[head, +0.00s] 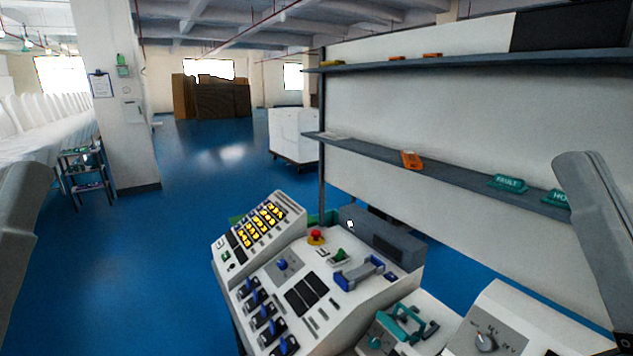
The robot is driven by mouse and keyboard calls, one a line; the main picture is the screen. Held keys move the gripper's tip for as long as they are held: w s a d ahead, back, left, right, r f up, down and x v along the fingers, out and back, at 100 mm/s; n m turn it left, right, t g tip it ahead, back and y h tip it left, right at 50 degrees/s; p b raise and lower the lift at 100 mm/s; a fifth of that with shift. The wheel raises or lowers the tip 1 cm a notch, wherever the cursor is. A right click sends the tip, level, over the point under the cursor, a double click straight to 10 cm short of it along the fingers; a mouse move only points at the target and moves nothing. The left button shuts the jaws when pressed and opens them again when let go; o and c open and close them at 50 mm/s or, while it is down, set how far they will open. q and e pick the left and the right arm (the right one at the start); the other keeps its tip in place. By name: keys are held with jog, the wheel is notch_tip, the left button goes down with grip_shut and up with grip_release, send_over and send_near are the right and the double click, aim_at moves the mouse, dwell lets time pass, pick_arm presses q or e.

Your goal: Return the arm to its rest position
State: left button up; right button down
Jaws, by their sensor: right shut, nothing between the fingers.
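My right arm (600,235) stands at the right edge, a grey link reaching up in front of the shelf wall. My right gripper is shut and empty, and its fingers are hard to make out. It is apart from the control console (330,275). A grey part of my left arm (18,235) shows at the left edge. Its fingers are outside the picture. The console has lit yellow buttons (262,223), a red emergency button (316,237), a blue handle (360,273) and several black-and-blue switches.
A teal clamp-like handle (402,322) and a panel with a round knob (486,341) are at the lower right. Shelves (440,170) hold an orange block (411,160) and teal signs (508,183). A white cart (293,135) stands behind. Blue floor (150,270) is clear at left.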

notch_tip(320, 180, up, 34)
jog(key=p, duration=3)
jog(key=shift+f, duration=0.25)
